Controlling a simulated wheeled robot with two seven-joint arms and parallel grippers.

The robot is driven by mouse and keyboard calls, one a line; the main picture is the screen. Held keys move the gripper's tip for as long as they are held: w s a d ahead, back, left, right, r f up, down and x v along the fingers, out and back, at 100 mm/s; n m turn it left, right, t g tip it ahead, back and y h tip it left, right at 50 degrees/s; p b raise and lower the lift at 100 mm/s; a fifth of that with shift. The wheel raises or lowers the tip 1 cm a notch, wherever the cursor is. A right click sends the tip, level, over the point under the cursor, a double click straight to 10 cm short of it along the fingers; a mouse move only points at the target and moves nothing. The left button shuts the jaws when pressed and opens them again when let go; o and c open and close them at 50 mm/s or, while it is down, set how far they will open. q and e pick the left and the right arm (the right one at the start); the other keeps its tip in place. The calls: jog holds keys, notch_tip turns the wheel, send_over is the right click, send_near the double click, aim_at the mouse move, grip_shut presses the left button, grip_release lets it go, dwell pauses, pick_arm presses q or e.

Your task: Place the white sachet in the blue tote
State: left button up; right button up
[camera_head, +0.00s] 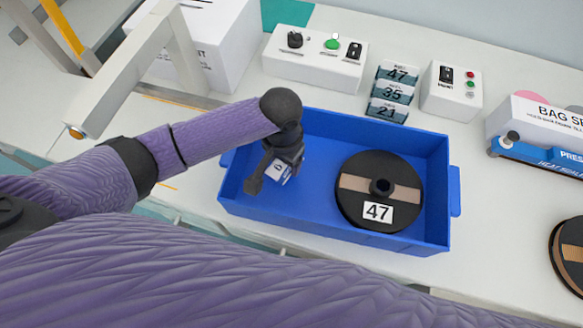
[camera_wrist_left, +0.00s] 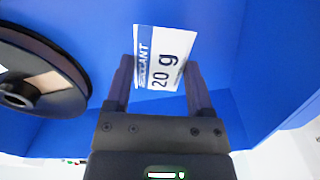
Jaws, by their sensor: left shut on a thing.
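The white sachet (camera_head: 283,172) is small, with a blue band and dark print. In the left wrist view the sachet (camera_wrist_left: 165,50) reads "20 g" and stands out past the fingertips. My left gripper (camera_head: 268,176) reaches down inside the left part of the blue tote (camera_head: 318,232). It is shut on the sachet; the fingers also show in the left wrist view (camera_wrist_left: 160,78). The tote's blue floor (camera_wrist_left: 70,20) lies behind the sachet; I cannot tell whether the sachet touches it. My right gripper is not in view.
A black reel (camera_head: 357,172) labelled 47 lies in the tote's right part. Behind the tote stand a control box (camera_head: 315,68), numbered blocks (camera_head: 388,90) and a smaller button box (camera_head: 450,95). A bag sealer (camera_head: 540,130) stands at right. Another reel (camera_head: 570,255) lies at the right edge.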

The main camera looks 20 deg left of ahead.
aim_at(284, 168)
pick_arm(q)
notch_tip(284, 168, down, 3)
jog(key=shift+b, duration=0.55)
jog(key=shift+r, duration=0.15)
jog(key=o, duration=1.2)
jog(key=shift+c, duration=0.2)
notch_tip(284, 168, up, 11)
jog(key=p, duration=0.5)
jog(key=shift+r, duration=0.55)
